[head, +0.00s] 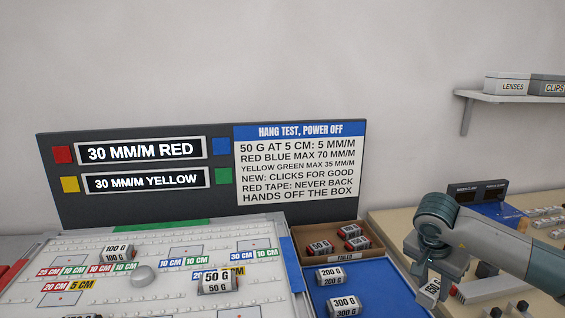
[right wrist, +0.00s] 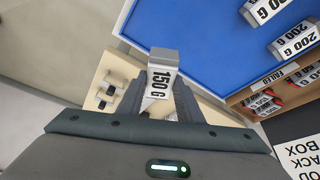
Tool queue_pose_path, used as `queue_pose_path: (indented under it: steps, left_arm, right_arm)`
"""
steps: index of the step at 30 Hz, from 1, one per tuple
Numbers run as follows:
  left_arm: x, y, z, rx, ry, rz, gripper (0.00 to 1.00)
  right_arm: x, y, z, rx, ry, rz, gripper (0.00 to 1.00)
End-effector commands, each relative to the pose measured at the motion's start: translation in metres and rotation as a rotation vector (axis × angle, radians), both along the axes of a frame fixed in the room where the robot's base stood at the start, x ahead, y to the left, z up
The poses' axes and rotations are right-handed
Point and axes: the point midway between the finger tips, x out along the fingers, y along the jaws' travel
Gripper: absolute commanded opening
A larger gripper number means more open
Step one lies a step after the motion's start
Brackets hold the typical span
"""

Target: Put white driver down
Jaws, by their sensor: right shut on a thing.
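My right gripper (head: 430,284) is shut on a white driver (head: 428,293) with a grey end, whose label reads 150 G in the right wrist view (right wrist: 161,82). In that view the dark fingers (right wrist: 158,100) press on both sides of it. The driver hangs tilted, to the right of the blue tray (head: 370,283); I cannot tell whether it touches anything. My left gripper is not in view.
A white board (head: 170,262) with 100 G and 50 G drivers lies left. A beige table (head: 390,222) with small parts is right. The tray's middle has free room.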

Motion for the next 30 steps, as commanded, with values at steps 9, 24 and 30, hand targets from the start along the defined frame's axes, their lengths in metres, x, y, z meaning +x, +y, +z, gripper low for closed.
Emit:
queue_pose_path:
  steps: [9, 24, 30]
  left_arm:
    - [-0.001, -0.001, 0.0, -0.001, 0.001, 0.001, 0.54]
    - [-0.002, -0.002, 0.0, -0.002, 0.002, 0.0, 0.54]
    - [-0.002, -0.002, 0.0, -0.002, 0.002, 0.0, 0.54]
  right_arm:
    - [-0.024, 0.124, -0.001, 0.004, -0.007, 0.613, 0.07]
    - [-0.059, 0.196, 0.0, -0.01, -0.026, 1.021, 0.07]
    - [-0.059, 0.196, 0.0, -0.01, -0.026, 1.019, 0.07]
